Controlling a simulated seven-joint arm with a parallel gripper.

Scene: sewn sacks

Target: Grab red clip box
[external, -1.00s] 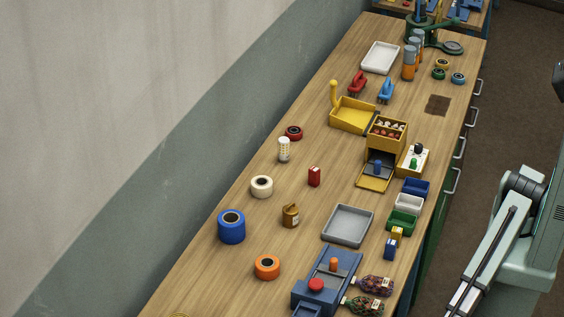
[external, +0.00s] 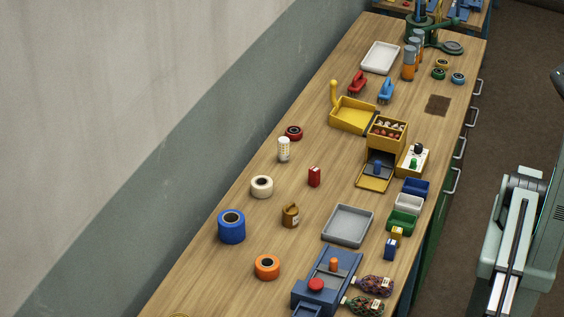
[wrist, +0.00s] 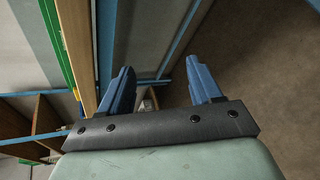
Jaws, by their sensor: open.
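In the external view only my arm links appear at the right, off the bench, so the gripper is far from the box.
A cream tape roll (external: 262,187), a brown bottle (external: 291,215) and a white bottle (external: 284,149) stand near the red box. A grey tray (external: 347,225), yellow box (external: 375,172) and small bins (external: 402,222) lie toward my side. Another red item (external: 357,83) is farther back.

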